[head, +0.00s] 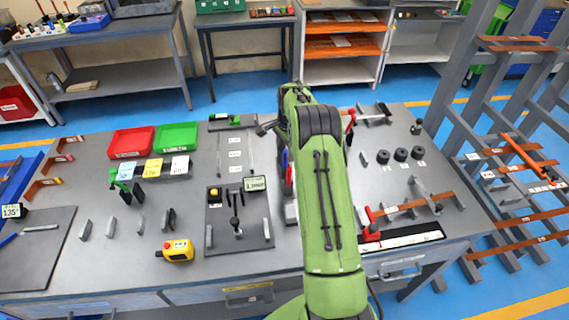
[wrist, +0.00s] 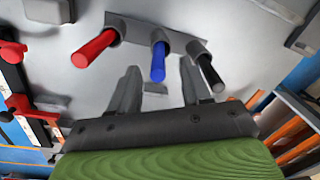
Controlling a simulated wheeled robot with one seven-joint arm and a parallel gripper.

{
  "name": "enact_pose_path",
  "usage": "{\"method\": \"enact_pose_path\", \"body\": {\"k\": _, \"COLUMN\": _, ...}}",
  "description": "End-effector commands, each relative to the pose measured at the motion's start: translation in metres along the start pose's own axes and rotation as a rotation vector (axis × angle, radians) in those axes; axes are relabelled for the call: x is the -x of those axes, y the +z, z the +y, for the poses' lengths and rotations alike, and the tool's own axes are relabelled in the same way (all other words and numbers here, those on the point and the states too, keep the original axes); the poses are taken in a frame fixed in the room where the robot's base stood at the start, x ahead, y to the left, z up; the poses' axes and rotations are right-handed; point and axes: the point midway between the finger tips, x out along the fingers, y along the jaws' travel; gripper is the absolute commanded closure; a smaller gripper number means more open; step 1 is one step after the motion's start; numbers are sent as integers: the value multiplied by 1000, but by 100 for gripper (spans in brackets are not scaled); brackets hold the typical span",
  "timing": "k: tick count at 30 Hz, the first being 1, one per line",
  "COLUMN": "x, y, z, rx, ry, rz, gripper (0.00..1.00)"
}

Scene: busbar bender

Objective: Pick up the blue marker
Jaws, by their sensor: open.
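The blue marker (wrist: 158,62) stands in the middle socket of a grey holder (wrist: 130,33) in the wrist view, its free end pointing toward my gripper. A red marker (wrist: 95,48) is to its left and a black marker (wrist: 209,72) to its right, in the same holder. My gripper (wrist: 158,78) is open and empty. Its two fingers lie left and right of the blue marker's end in the picture; I cannot tell whether that end is between them in depth. In the head view my green arm hides the gripper and much of the area around it.
The black marker is close to the right finger. Red clamp parts (wrist: 15,52) are at the wrist view's left edge. In the head view, the grey workbench (head: 110,270) carries red (head: 130,142) and green (head: 176,136) bins, a yellow device (head: 176,251) and black round pieces (head: 400,154).

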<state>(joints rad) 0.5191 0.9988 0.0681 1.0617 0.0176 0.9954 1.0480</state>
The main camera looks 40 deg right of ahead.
Motion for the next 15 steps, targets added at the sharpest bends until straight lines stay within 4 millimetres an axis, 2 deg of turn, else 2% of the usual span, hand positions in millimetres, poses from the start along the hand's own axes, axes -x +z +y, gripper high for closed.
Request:
{"method": "enact_pose_path", "body": {"k": 6, "x": -38, "y": 2, "z": 2, "rx": 1, "ry": 4, "rz": -2, "gripper": 52}}
{"method": "enact_pose_path", "body": {"k": 9, "x": -50, "y": 2, "z": 1, "rx": 0, "ry": 2, "rz": -1, "gripper": 52}}
{"method": "enact_pose_path", "body": {"k": 15, "x": -53, "y": 2, "z": 1, "rx": 1, "ry": 0, "rz": 0, "gripper": 52}}
